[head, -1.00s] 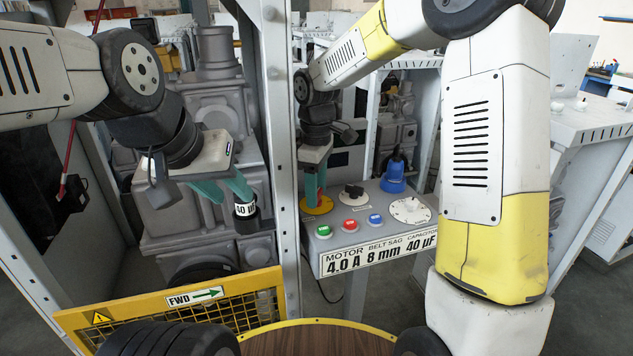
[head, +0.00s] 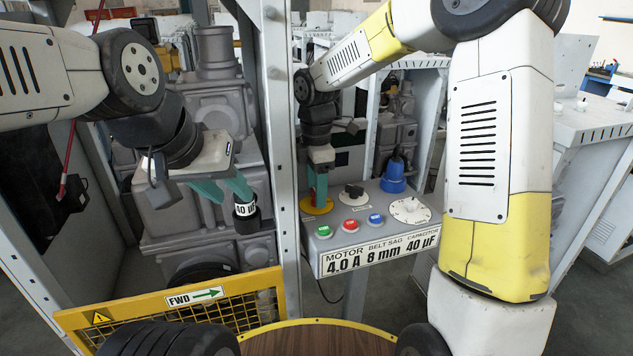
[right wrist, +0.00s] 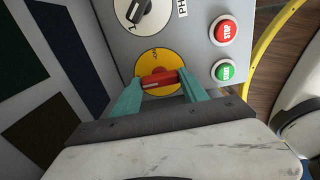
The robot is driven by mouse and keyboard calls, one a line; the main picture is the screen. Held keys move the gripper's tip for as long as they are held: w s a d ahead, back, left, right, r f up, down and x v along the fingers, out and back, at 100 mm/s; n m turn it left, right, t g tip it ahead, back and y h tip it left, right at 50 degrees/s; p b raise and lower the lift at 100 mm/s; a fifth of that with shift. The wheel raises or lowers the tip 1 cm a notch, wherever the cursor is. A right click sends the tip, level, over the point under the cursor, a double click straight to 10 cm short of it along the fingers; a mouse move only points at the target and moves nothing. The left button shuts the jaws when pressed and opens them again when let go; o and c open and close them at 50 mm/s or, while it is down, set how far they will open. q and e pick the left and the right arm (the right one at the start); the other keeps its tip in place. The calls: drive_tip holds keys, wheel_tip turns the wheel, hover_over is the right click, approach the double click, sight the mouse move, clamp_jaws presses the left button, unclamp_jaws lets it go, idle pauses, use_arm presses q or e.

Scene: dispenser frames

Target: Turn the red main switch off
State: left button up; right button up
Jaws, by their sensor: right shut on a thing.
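The red main switch (right wrist: 160,79) is a red handle on a yellow disc (right wrist: 150,60) in the right wrist view. In the head view only part of the yellow disc (head: 317,206) shows, at the left of the grey panel. My right gripper (head: 317,198) points down onto it, and in the right wrist view its teal fingers (right wrist: 162,82) are shut on the two ends of the red handle. The handle lies nearly level across that picture.
The grey panel (head: 345,245) also carries green (head: 324,231), red (head: 350,226) and blue (head: 375,219) buttons, a black selector (head: 354,191), a white dial (head: 410,210) and a blue part (head: 393,178). A steel post (head: 281,130) stands between my grippers. A yellow mesh guard (head: 215,305) is at front left.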

idle(0.4)
drive_tip(key=o, duration=1.4)
wheel_tip(320, 180, up, 8)
drive_tip(key=shift+f, duration=0.1)
